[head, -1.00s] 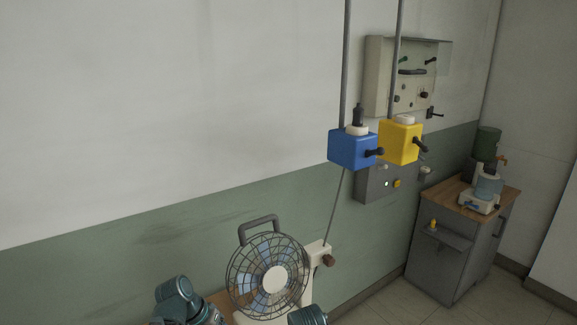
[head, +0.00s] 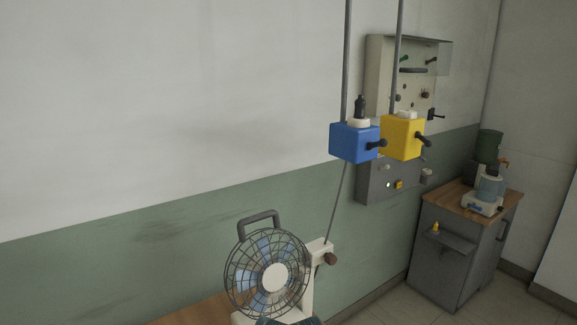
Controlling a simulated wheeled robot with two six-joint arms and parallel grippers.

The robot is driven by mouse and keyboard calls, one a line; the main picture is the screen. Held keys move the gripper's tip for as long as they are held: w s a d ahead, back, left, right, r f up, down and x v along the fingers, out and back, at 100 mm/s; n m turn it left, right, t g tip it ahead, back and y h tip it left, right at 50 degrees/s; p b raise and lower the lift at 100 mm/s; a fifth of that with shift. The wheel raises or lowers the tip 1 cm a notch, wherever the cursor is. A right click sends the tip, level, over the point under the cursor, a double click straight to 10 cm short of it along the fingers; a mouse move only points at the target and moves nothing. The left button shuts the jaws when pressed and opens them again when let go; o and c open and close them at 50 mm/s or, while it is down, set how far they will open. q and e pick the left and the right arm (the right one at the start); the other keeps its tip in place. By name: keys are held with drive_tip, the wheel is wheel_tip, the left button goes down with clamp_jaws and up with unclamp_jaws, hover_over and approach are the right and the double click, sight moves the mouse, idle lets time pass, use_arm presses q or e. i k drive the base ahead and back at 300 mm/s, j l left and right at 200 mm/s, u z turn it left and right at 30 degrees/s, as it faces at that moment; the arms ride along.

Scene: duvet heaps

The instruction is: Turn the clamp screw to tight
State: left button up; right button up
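A dark brown knob (head: 330,258) sticks out from the side of a cream post beside the desk fan (head: 268,275). A blue block (head: 351,143) on a grey rod has a black-handled screw (head: 376,146) on its right side. A yellow block (head: 400,138) on a second rod has a similar black screw (head: 423,140). I cannot tell which of these is the clamp screw, nor how tight any is. Neither gripper shows. Only a dark teal edge, likely of my arm, shows at the bottom below the fan.
The fan stands on a wooden top (head: 190,312) against the wall. A cream panel (head: 380,75) with knobs hangs above a grey control box (head: 372,182). At right, a grey cabinet (head: 455,270) carries a blender-like device (head: 487,190). Floor shows between fan and cabinet.

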sight(331, 258)
drive_tip(key=l+u, duration=0.2)
drive_tip(key=l, duration=0.2)
drive_tip(key=k+l+u, duration=0.2)
drive_tip(key=l, duration=0.2)
drive_tip(key=l+u, duration=0.25)
drive_tip(key=l, duration=0.2)
